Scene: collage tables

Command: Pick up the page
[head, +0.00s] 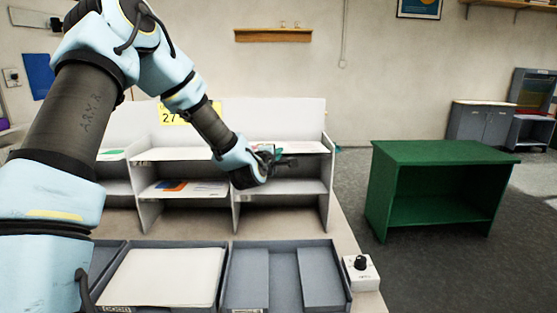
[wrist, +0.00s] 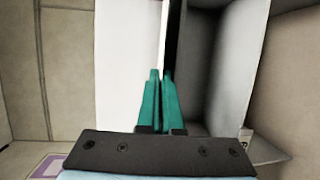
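My gripper (head: 276,157) reaches into the right part of the shelf unit (head: 233,220), at the front of its upper shelf. In the wrist view its teal fingers (wrist: 161,78) are nearly together. A thin white edge, seemingly that of the page (wrist: 163,35), runs in between the fingertips. A broad white surface lies just left of the fingers there; I cannot tell if it belongs to the page or the shelf. In the head view white paper (head: 303,148) shows on the upper shelf right of my gripper, and my gripper partly hides that shelf.
A grey tray (head: 234,276) and a white-topped tray (head: 163,275) stand in front of the shelf. A small box with a black knob (head: 361,272) sits at the right table edge. A green open cabinet (head: 441,154) stands right. Lower shelf holds coloured papers (head: 185,188).

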